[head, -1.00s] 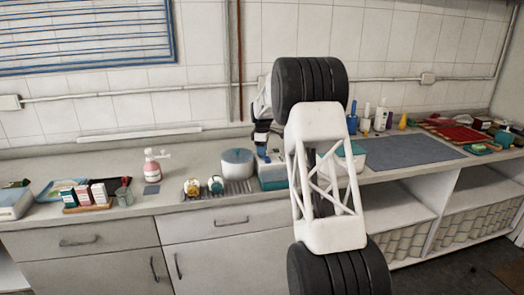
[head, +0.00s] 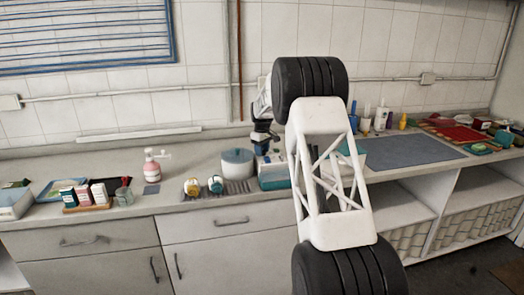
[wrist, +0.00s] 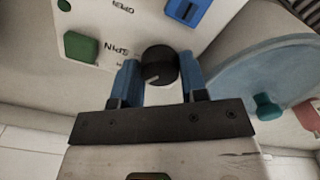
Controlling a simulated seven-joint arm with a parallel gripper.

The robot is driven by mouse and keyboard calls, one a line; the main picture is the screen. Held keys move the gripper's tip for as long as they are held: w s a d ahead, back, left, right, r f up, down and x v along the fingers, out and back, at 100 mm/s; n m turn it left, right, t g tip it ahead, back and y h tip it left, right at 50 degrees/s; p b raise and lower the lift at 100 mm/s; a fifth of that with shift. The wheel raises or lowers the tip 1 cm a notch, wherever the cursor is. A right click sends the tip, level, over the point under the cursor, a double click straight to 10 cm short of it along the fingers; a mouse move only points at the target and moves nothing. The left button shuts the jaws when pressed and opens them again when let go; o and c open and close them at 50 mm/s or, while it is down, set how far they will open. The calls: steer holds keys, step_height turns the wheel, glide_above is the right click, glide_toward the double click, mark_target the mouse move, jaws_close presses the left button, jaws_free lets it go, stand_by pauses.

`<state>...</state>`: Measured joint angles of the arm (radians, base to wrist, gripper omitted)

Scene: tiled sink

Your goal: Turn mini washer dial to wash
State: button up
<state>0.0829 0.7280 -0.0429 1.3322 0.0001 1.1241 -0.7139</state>
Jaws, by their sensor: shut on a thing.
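The mini washer shows in the wrist view as a white panel (wrist: 105,22) with a green button (wrist: 80,47) beside the word SPIN, a blue part (wrist: 187,11) and the word OPEN. Its black round dial (wrist: 159,64) has a light mark pointing to the lower left in the picture. My gripper (wrist: 160,72) has its blue fingers on both sides of the dial and is shut on it. In the head view my gripper (head: 262,146) is small and partly hidden by my arm, above a teal and white box (head: 272,180). The dial cannot be seen there.
A round lidded pot (head: 238,163) stands just left of the box. Two small jars (head: 203,187) lie in front. A pink pump bottle (head: 151,167) and small boxes (head: 83,194) stand further left. A grey mat (head: 412,152) and bottles (head: 380,118) are to the right.

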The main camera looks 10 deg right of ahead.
steer(key=shift+m, duration=0.8)
steer(key=o, duration=0.6)
steer(key=shift+o, duration=0.2)
steer(key=shift+r, duration=0.1)
steer(key=shift+r, duration=3.85)
